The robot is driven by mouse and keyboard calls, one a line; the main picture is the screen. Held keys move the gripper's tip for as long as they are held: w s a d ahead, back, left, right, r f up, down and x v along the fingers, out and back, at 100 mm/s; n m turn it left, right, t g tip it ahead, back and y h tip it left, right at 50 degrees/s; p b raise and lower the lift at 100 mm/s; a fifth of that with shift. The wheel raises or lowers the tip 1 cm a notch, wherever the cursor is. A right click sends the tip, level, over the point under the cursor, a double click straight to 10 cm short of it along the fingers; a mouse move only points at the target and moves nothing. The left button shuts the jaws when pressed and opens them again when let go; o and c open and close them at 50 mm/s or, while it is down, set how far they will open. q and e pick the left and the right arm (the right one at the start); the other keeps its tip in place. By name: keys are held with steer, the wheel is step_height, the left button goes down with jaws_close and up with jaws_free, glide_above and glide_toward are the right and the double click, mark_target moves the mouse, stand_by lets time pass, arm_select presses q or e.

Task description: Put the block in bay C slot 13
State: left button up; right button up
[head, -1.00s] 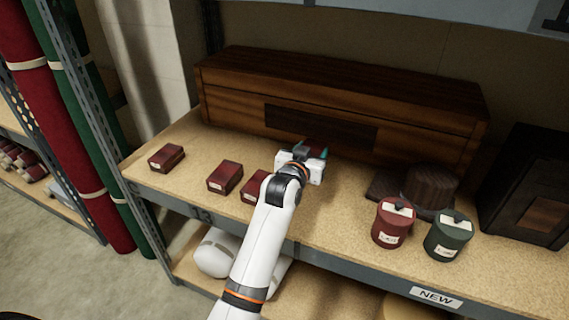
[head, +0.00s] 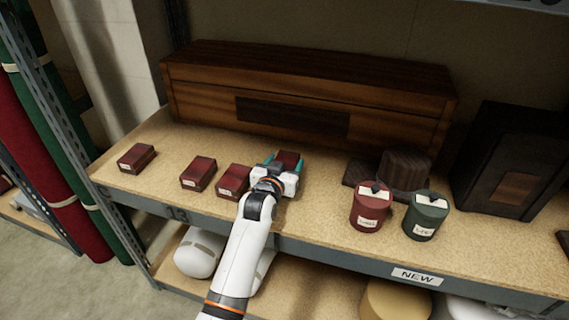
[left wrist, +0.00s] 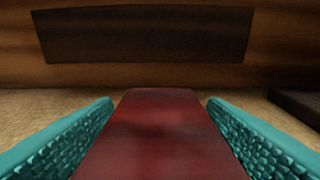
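The block (head: 289,158) is dark red and sits between the teal fingers of my left gripper (head: 283,161). In the left wrist view the block (left wrist: 160,135) fills the space between the two fingers, which lie along its sides, so the gripper appears shut on it. It is in front of the wooden chest, right of the row of red blocks. The gripper hides the block's near end, and I cannot tell whether its underside touches the shelf. My right gripper is not in view.
Red blocks stand along the shelf (head: 330,215): far left (head: 136,157), middle (head: 198,174) and closest to my gripper (head: 232,180). A wooden chest (head: 200,100) stands behind. A red canister (head: 370,208) and green canister (head: 427,216) stand right, with clear shelf between.

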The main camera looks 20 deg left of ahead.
arm_select(q)
steer(key=shift+o, duration=0.6)
steer(key=shift+s+r, duration=0.1)
steer(key=shift+s, duration=0.1)
steer(key=s, duration=0.3)
steer(key=s+r+p, duration=0.1)
steer(key=s, duration=0.3)
steer(key=s+p, duration=0.1)
steer(key=s, duration=0.3)
steer(key=shift+s+a+r, duration=0.2)
steer(key=shift+s+r, duration=0.05)
steer(key=shift+r, duration=0.15)
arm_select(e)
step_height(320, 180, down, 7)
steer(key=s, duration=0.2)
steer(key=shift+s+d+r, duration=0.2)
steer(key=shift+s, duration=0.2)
